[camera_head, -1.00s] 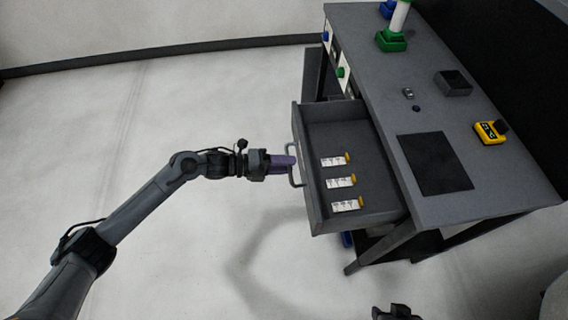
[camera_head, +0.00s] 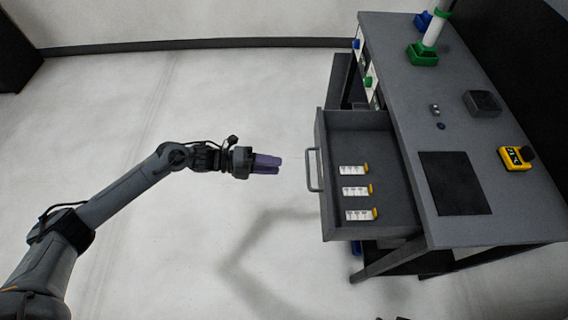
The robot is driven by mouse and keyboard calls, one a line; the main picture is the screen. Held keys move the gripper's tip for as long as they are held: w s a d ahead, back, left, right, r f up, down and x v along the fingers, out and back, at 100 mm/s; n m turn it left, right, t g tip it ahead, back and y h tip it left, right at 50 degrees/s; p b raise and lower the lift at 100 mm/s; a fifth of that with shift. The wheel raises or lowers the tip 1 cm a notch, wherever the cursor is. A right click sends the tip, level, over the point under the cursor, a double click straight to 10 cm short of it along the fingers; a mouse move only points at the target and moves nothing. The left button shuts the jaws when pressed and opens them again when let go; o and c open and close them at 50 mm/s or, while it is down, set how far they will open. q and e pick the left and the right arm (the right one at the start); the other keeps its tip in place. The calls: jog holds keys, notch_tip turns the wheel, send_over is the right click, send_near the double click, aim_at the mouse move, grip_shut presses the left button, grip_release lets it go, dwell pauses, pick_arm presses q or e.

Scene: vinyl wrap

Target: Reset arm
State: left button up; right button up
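My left gripper (camera_head: 267,163) has purple fingers and hangs over the pale floor, to the left of the open drawer. A clear gap lies between its fingertips and the drawer handle (camera_head: 313,170). The fingers look close together with nothing in them, but I cannot tell whether they are fully shut. The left arm is stretched out from the lower left. The drawer (camera_head: 372,124) is pulled out of the desk and holds three white items with orange-yellow ends (camera_head: 354,190). My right gripper is not clearly visible; only a small dark part shows at the bottom edge.
The grey desk (camera_head: 405,80) stands at the right. On it are a dark mat (camera_head: 454,184), a yellow box (camera_head: 516,158), a black tray (camera_head: 482,103) and a green-based white post (camera_head: 423,53). The floor (camera_head: 150,110) left of the drawer is clear.

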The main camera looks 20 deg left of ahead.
pick_arm(q)
jog(key=shift+s+a+r, duration=0.15)
jog(key=shift+s+a, duration=0.1)
jog(key=shift+a, duration=0.25)
